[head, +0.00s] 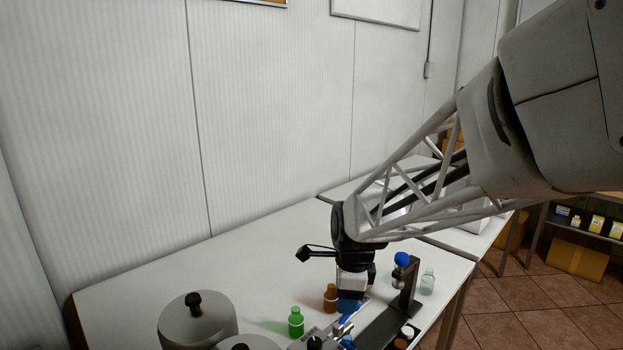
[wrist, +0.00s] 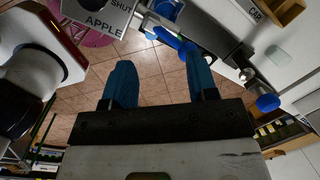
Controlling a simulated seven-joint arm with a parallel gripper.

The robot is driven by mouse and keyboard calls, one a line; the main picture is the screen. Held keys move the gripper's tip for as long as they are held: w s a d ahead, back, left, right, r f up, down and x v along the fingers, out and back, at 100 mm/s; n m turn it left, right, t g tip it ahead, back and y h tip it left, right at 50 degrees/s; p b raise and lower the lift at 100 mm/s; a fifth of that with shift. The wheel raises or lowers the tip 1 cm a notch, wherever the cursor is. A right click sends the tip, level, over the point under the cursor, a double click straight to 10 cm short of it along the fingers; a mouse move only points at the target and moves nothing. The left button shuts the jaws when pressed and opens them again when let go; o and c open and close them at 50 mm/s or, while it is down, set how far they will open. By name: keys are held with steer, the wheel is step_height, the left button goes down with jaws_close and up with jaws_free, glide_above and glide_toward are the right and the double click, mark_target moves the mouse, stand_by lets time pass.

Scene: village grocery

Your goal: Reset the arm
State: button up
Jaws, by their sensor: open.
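My gripper (head: 348,306) hangs low over the front part of the white table in the head view, with its blue fingers close to a brown bottle and a dark stand. In the wrist view, the two blue fingers of my gripper (wrist: 160,82) are apart, with only tiled floor seen between them. It is open and holds nothing. The fingertips are partly hidden in the head view by my wrist and the things around it.
A green bottle (head: 296,323) and brown bottle (head: 330,298) stand left of my gripper. A dark stand with a blue knob (head: 402,259) and a clear bottle (head: 428,283) are right. Grey lidded pots (head: 197,325) stand front left. The table's back left (head: 240,250) is clear.

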steer(key=s+d+r+n, duration=0.2)
steer(key=s+d+n, duration=0.1)
steer(key=s+n, duration=0.3)
steer(key=s+d+r+n+t, duration=0.1)
steer(key=s+d+n, duration=0.3)
steer(key=s, duration=0.5)
steer(key=s+d+r+n+h, duration=0.1)
steer(key=s+d+r+n, duration=0.2)
steer(key=s+n, duration=0.5)
steer(key=shift+d+r+n+t, duration=0.2)
steer(key=shift+d+n+t, duration=0.1)
steer(key=shift+d, duration=0.3)
